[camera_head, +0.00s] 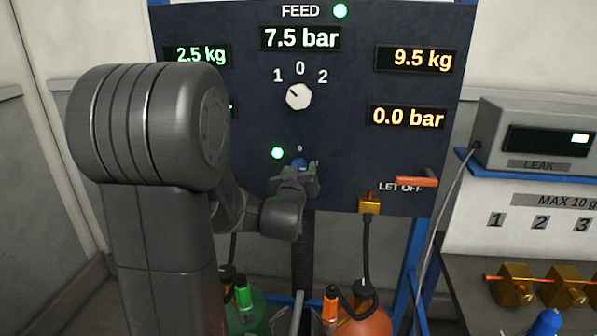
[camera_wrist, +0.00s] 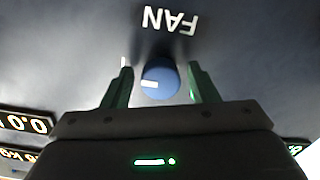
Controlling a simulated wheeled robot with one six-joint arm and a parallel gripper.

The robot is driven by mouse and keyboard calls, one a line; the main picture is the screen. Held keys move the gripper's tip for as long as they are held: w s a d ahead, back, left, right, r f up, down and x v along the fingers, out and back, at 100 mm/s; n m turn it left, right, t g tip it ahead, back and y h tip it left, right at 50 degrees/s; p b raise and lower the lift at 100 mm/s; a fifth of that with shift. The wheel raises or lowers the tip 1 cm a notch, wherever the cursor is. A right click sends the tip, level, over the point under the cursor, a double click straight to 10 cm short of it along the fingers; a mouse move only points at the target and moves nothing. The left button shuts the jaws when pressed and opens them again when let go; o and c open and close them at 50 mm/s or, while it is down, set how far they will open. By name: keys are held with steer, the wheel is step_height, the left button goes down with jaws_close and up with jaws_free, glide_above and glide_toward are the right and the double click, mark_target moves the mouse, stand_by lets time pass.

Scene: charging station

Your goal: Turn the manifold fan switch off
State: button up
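The fan switch is a round blue knob (camera_wrist: 160,75) with a white pointer mark that points left in the wrist view. The word FAN (camera_wrist: 169,20) shows upside down above it. My gripper (camera_wrist: 160,70) is open, with one finger on each side of the knob and a gap showing on both sides. In the head view my gripper (camera_head: 302,170) is at the lower middle of the dark panel and largely covers the knob (camera_head: 299,163). A lit green lamp (camera_head: 278,153) is just left of the knob.
A white feed selector (camera_head: 299,96) marked 1, 0, 2 is above on the panel (camera_head: 340,185). An orange let-off lever (camera_head: 417,182) and brass fitting (camera_head: 369,204) are to the right. Orange (camera_head: 365,315) and green (camera_head: 247,318) cylinders stand below. A leak meter (camera_head: 540,135) is at far right.

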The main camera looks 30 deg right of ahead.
steer(key=c, duration=0.8)
steer(key=shift+f+n+b, duration=0.15)
steer(key=shift+n+b, duration=0.25)
steer(key=shift+b, duration=0.15)
steer(key=n+b, duration=0.2)
steer(key=n, duration=0.1)
steer(key=n+b, duration=0.2)
steer(key=n, duration=0.2)
steer(key=n+b, duration=0.2)
steer(key=n, duration=0.2)
steer(key=shift+s+d+r, duration=0.1)
steer(key=shift+d+r, duration=0.05)
steer(key=shift+r, duration=0.1)
steer(key=n, duration=0.5)
steer(key=shift+r+n, duration=0.2)
steer(key=shift+n, duration=0.5)
